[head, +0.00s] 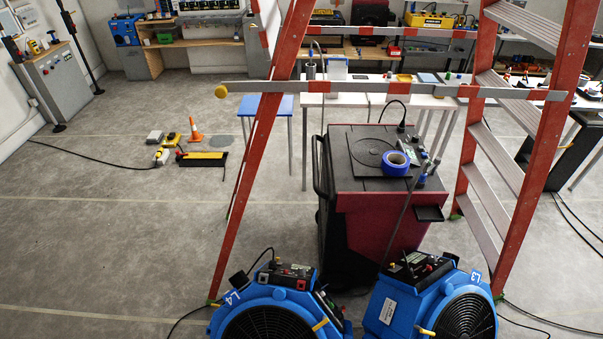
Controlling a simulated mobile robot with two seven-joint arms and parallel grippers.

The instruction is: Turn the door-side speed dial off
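Two blue air-mover fans stand at the bottom of the head view, both cut off by the lower edge. The left fan (232,312), labelled L4, has a black control panel (284,277) on top with small red and light parts. The right fan (390,306), labelled L3, has a similar black panel (418,268) on top. The speed dials are too small to read, and their settings cannot be told. No door is visible, so I cannot tell which dial is door-side. Neither of my grippers is in view.
A red stepladder (262,150) straddles a dark red wheeled cabinet (378,220) behind the fans; blue tape (395,163) lies on the cabinet. Cables run across the floor by the fans. An orange cone (195,130) stands farther left. The left floor is mostly clear.

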